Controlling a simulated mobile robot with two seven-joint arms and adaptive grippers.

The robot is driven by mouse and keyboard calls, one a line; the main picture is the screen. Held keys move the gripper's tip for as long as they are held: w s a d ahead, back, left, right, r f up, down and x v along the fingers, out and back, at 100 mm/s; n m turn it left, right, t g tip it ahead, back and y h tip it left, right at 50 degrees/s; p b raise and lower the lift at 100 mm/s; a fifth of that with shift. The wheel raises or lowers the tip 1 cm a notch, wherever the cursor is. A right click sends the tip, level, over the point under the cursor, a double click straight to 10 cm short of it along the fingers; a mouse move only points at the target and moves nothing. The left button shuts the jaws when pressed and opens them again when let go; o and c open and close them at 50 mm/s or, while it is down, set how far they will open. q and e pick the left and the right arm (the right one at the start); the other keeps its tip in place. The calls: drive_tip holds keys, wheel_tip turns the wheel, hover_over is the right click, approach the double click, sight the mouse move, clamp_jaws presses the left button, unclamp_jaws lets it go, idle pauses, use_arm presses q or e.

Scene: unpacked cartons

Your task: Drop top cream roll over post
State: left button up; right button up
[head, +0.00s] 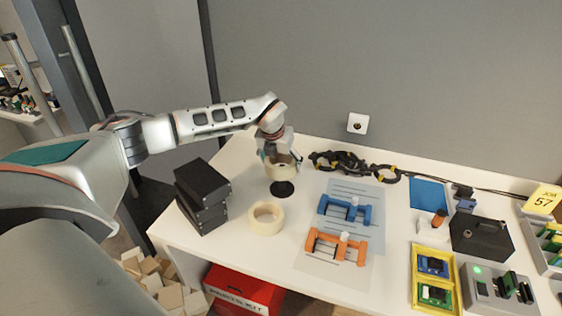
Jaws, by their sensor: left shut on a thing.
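My left gripper (280,159) is shut on a cream roll (282,173). It holds the roll above a black round base (282,189), which stands on the white table. The post itself is mostly hidden by the roll and gripper, so I cannot tell whether the roll is around it or just over it. Another cream roll (266,218) lies flat on the table in front of the base, its hole facing up. My right gripper is not in view.
Stacked black boxes (202,194) stand left of the base. A black chain-like cable (342,162) lies behind to the right. Blue (344,210) and orange (335,246) clamp-like parts lie on sheets to the right. A red box (243,291) is below the table's front edge.

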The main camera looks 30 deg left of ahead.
use_arm(q)
drive_tip(key=shift+f+b, duration=0.4)
drive_tip(key=shift+f, duration=0.5)
drive_tip(key=o, duration=1.3)
drive_tip(key=shift+o, duration=0.8)
drive_tip(key=shift+r, duration=0.1)
drive_tip(key=shift+r+p, duration=1.7)
drive_tip(key=shift+r, duration=0.35)
drive_tip(key=shift+r+p, duration=0.45)
drive_tip(key=shift+r, duration=0.1)
drive_tip(key=shift+r+p, duration=0.8)
drive_tip(key=shift+r, duration=0.55)
